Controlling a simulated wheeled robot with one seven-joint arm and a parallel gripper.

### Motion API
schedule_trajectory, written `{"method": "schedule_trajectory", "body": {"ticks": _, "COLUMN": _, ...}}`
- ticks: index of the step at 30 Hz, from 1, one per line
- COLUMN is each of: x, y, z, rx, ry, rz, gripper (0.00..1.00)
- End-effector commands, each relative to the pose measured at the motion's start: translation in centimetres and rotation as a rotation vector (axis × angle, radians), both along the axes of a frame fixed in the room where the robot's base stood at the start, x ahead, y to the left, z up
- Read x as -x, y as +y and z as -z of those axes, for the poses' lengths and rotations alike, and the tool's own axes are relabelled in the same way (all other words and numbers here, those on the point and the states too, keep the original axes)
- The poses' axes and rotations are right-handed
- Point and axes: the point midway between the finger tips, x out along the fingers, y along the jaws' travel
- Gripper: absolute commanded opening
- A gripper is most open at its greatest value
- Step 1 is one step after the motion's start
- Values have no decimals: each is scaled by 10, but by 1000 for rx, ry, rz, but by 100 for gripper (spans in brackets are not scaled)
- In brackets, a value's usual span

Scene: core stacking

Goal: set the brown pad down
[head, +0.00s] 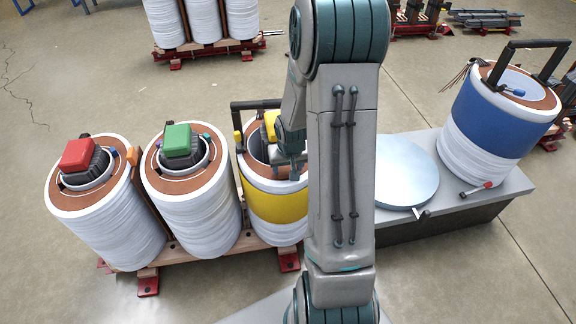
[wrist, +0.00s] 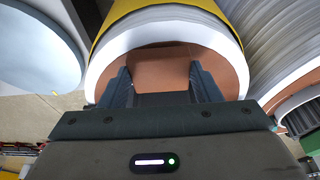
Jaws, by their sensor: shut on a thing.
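My gripper (head: 288,168) is at the top of the yellow-banded coil (head: 276,205), the third in the row from the left. In the wrist view its two fingers stand on either side of a brown pad (wrist: 162,72), and it is shut on this pad. The pad lies over the brown top face (wrist: 220,72) of the coil, inside its white rim. The colours are close, so I cannot tell whether the pad touches the coil.
Left of it stand a coil with a green block (head: 177,140) and one with a red block (head: 78,154). A yellow block (head: 270,126) is close behind my gripper. On the right, a grey platform (head: 440,212) bears a silver disc (head: 400,170) and a blue-banded coil (head: 490,120).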

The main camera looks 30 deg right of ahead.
Motion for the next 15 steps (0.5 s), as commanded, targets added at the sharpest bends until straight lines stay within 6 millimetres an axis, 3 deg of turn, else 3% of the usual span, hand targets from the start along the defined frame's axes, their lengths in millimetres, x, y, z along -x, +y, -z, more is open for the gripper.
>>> {"method": "schedule_trajectory", "body": {"ticks": 13, "x": 0, "y": 0, "z": 10, "rx": 0, "ry": 0, "rz": 0, "gripper": 31}}
{"method": "schedule_trajectory", "body": {"ticks": 14, "x": 0, "y": 0, "z": 9, "rx": 0, "ry": 0, "rz": 0, "gripper": 63}}
{"method": "schedule_trajectory", "body": {"ticks": 15, "x": 0, "y": 0, "z": 9, "rx": 0, "ry": 0, "rz": 0, "gripper": 74}}
